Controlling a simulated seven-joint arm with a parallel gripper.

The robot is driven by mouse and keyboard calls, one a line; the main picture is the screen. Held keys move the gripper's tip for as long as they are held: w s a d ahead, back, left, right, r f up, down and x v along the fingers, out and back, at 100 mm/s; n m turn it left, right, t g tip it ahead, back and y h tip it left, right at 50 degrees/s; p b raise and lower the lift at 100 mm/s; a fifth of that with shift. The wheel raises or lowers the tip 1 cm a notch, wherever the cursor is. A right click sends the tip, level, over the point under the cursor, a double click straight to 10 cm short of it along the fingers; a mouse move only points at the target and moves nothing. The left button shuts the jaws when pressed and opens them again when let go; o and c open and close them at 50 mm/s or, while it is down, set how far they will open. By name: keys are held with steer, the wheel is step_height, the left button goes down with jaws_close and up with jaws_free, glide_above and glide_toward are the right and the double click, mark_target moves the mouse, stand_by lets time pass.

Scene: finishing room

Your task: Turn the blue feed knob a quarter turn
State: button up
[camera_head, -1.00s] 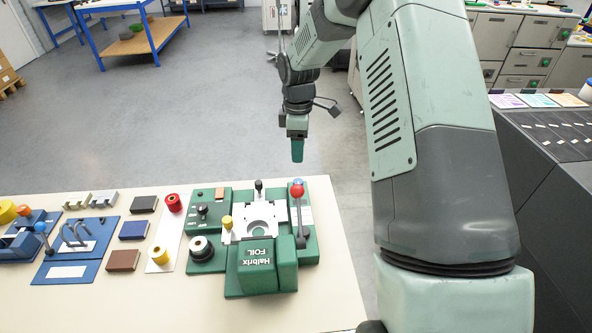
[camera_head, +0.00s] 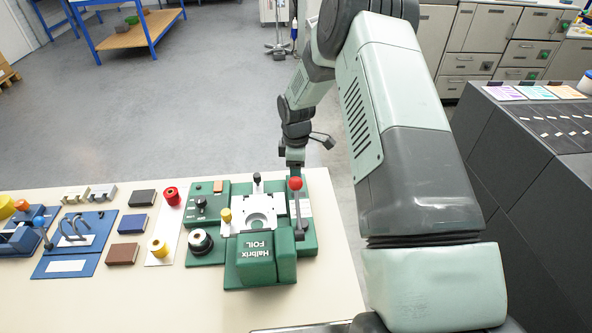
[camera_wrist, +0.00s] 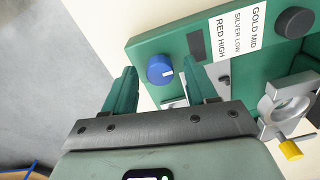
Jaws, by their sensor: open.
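The blue feed knob (camera_wrist: 159,69) sits on a green panel of the foil press (camera_head: 262,265). In the wrist view it shows a short white mark toward its right side. My gripper (camera_wrist: 161,72) is open, with one green finger to each side of the knob in that view. I cannot tell how far the fingertips stand from the knob. In the head view my gripper (camera_head: 294,160) is at the back right of the press, behind the lever with the red ball (camera_head: 295,183). The knob and fingertips are hidden there.
A white label (camera_wrist: 236,32) reads gold mid, silver low, red high, beside a dark round knob (camera_wrist: 295,22). A black-knobbed lever (camera_head: 257,178) and a yellow knob (camera_head: 225,215) stand close by. Foil rolls and coloured blocks lie on the table to the left.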

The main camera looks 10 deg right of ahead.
steer(key=shift+c, duration=0.3)
steer(key=c, duration=1)
steer(key=shift+m, duration=0.3)
steer(key=m, duration=0.4)
steer(key=shift+r, duration=0.1)
steer(key=m, duration=0.9)
steer(key=shift+m, duration=2)
steer(key=shift+w, duration=0.1)
